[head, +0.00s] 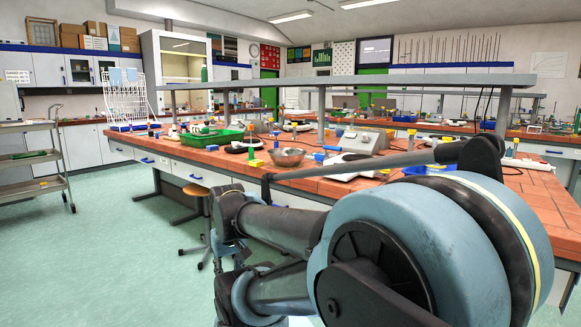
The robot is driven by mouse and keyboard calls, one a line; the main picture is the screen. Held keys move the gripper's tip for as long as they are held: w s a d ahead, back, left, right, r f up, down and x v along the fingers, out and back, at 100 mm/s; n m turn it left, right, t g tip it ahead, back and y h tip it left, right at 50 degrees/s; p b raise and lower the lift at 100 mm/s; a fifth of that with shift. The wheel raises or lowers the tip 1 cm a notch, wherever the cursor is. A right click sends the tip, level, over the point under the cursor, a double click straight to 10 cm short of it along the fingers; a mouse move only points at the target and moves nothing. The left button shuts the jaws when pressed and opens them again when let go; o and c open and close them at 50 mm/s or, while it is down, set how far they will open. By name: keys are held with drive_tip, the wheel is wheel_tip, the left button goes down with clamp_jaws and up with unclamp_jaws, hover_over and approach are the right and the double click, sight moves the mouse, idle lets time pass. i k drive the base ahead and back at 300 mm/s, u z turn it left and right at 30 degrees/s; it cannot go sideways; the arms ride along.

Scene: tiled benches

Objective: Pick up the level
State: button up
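I cannot make out a level for certain in the head view. Several small things on the red-tiled bench (530,196) are too small to name, among them a little yellow piece (255,162) near its front edge. My arm fills the lower right and hides part of the bench front and the floor. I cannot make out my gripper's fingers in this view.
On the bench stand a green tray (212,138), a metal bowl (287,157) and a grey device (360,139), under a raised grey shelf (400,81). A stool (196,190) stands by the bench. A trolley (40,155) stands left. The green floor (105,240) between is clear.

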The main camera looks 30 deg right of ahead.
sight(256, 162)
drive_tip(key=z, duration=0.95)
drive_tip(key=i, duration=0.35)
drive_tip(key=z, duration=0.05)
